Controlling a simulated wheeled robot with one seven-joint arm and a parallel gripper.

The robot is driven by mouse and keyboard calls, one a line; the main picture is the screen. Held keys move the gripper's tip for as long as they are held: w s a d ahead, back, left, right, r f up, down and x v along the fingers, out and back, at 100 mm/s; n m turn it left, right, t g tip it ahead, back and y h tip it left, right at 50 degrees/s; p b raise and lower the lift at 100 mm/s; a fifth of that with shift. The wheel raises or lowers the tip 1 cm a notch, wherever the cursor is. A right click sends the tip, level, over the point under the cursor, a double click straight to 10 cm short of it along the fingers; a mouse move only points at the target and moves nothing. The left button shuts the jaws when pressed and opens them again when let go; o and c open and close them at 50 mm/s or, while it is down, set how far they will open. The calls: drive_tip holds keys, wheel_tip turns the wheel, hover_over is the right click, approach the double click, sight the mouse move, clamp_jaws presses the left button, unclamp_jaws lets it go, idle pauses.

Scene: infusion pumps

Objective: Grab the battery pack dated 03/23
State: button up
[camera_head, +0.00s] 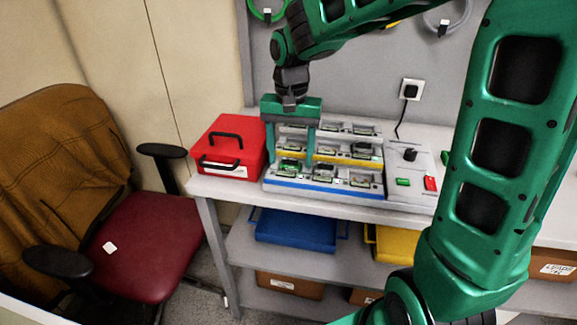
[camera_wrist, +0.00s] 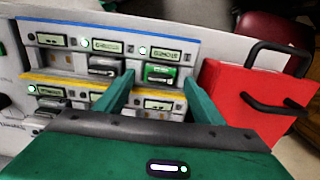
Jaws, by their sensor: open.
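A tiered rack (camera_head: 278,183) of pump modules stands on the bench, with a blue strip on the lowest tier and a yellow strip above it. Battery packs sit in its bays. In the wrist view, a green pack (camera_wrist: 161,74) is in the blue-edged tier and a dark pack (camera_wrist: 106,67) is beside it. Small lit displays (camera_wrist: 160,54) are by the bays, but I cannot read a date of 03/23. My gripper (camera_head: 290,150) is open over the left side of the rack, fingers pointing down. In the wrist view, its fingers are on either side of the green pack, with nothing visibly held.
A red box (camera_head: 229,147) with a black handle stands close left of the rack. A white unit (camera_head: 408,160) with green and red parts stands right of it. A wall socket (camera_head: 411,89) is behind. Blue (camera_head: 296,228) and yellow (camera_head: 398,246) bins are below; a chair (camera_head: 130,235) is left.

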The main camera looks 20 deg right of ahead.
drive_tip(key=shift+c, duration=0.2)
drive_tip(key=c, duration=1.2)
drive_tip(key=shift+c, duration=0.2)
